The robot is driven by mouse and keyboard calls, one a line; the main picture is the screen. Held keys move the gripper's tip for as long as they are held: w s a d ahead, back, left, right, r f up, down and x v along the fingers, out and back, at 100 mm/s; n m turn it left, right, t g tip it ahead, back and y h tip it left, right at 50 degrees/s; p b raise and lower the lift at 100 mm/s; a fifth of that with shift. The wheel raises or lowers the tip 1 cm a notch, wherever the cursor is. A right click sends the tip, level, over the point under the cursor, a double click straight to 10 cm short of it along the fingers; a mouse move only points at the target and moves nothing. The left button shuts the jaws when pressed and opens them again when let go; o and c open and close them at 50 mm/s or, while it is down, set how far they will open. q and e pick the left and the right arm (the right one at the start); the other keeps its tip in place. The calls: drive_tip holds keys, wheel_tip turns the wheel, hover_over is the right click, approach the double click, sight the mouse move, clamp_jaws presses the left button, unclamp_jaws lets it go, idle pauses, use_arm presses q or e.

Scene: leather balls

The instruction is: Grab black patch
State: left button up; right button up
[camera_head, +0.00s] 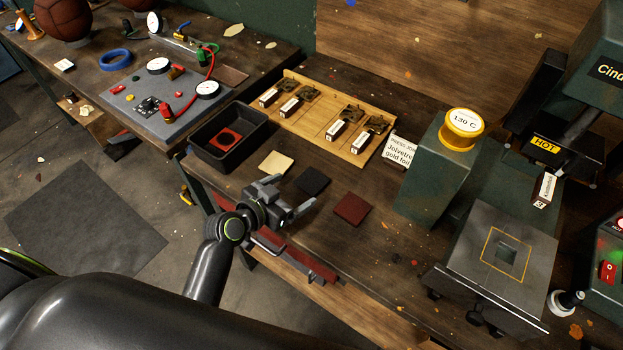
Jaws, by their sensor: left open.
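A flat black patch (312,180) lies on the dark wooden workbench, between a cream patch (276,163) on its left and a dark red patch (352,209) on its right. My left gripper (294,194) is open and empty. It hangs above the bench's front edge, just in front of the black patch, with its fingers spread and pointing right and away. It appears apart from the patch. My right gripper is not in view.
A black tray (206,147) with a red square piece stands left of the patches. Behind is a wooden board (290,122) with several stamps. On the right are a green block with a yellow dial (462,123) and a hot press with a metal plate (478,272).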

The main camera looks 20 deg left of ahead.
sight(311, 182)
use_arm(q)
drive_tip(key=shift+w+d+f, duration=0.2)
drive_tip(key=shift+w+d, duration=0.05)
drive_tip(key=shift+w, duration=0.3)
drive_tip(key=shift+w+d+f+p, duration=0.3)
drive_tip(key=shift+w+p, duration=0.1)
drive_tip(key=shift+w, duration=0.15)
drive_tip(key=shift+f+p+x, duration=0.25)
drive_tip(key=shift+p+x, duration=0.2)
drive_tip(key=shift+x, duration=1.5)
drive_tip(key=shift+s, duration=0.1)
drive_tip(key=c, duration=1.1)
